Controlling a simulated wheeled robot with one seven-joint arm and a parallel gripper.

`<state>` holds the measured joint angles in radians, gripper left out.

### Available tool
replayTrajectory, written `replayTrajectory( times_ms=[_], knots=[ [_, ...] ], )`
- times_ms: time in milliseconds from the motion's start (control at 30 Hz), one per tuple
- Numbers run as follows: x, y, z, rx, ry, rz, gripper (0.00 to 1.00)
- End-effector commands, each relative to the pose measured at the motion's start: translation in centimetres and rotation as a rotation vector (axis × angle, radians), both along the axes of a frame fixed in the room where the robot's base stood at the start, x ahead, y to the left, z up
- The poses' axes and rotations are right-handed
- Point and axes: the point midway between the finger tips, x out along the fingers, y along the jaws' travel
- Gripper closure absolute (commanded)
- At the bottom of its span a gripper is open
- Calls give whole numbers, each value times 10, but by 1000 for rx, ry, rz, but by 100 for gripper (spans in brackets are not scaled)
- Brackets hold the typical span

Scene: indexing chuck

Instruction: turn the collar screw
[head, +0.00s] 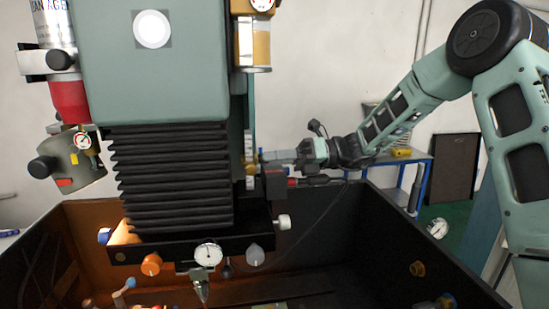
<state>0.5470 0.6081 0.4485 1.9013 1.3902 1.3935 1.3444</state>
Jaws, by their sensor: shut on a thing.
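My gripper (272,167) reaches in from the right. Its jaws are at the right side of the machine's dark bellows column, against a narrow upright part with brass-coloured and pale sections (249,160). The jaws are shut on a small piece there, which I take to be the collar screw. The fingers hide most of it, and its head and angle cannot be made out at this size.
The green machine housing (150,60) and black bellows (175,175) stand left of my gripper. Below, a dark open-topped box (330,235) surrounds the base, which carries a dial gauge (208,254) and knobs. A blue bench (415,165) stands behind at right.

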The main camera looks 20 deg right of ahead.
Motion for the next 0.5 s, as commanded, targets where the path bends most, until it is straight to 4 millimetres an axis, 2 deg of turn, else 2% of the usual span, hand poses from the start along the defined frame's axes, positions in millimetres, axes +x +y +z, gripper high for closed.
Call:
replayTrajectory(
  times_ms=[500],
  knots=[
    [0, -1, 0, 8, 37, 0, 100]
  ],
)
